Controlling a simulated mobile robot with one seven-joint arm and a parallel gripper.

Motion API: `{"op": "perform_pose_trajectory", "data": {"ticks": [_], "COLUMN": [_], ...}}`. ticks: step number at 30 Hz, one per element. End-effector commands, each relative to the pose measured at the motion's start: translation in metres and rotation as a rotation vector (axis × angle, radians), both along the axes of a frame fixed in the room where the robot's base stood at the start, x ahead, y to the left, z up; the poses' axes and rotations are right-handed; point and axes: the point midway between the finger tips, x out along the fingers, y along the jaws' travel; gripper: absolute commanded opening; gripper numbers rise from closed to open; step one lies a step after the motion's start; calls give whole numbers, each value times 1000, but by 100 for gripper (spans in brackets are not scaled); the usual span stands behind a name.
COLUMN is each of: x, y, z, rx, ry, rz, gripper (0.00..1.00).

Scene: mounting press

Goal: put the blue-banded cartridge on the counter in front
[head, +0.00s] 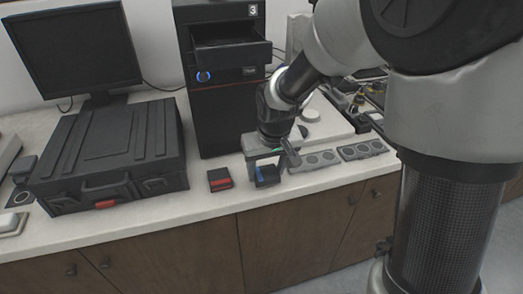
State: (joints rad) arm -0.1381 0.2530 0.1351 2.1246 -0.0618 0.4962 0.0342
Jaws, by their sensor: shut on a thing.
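The blue-banded cartridge (267,175) is a small dark block with a blue stripe near the counter's front edge. My gripper (268,169) points down with its fingers on either side of it and is shut on it. The cartridge is low over the white counter (216,202); I cannot tell whether it touches the surface. The fingers and my wrist hide part of it.
A red-banded cartridge (219,179) lies just left of my gripper. A black tower (217,115) with an open drawer (231,52) stands behind. A black case (110,150) and a monitor (72,50) are left. Grey socket strips (315,161) lie right.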

Motion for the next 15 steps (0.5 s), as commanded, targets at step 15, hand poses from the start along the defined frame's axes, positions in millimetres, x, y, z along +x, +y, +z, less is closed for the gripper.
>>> {"op": "perform_pose_trajectory", "data": {"ticks": [15], "x": [38], "y": [11], "z": [-15], "rx": [0], "ry": [-1], "rz": [0], "gripper": [27]}}
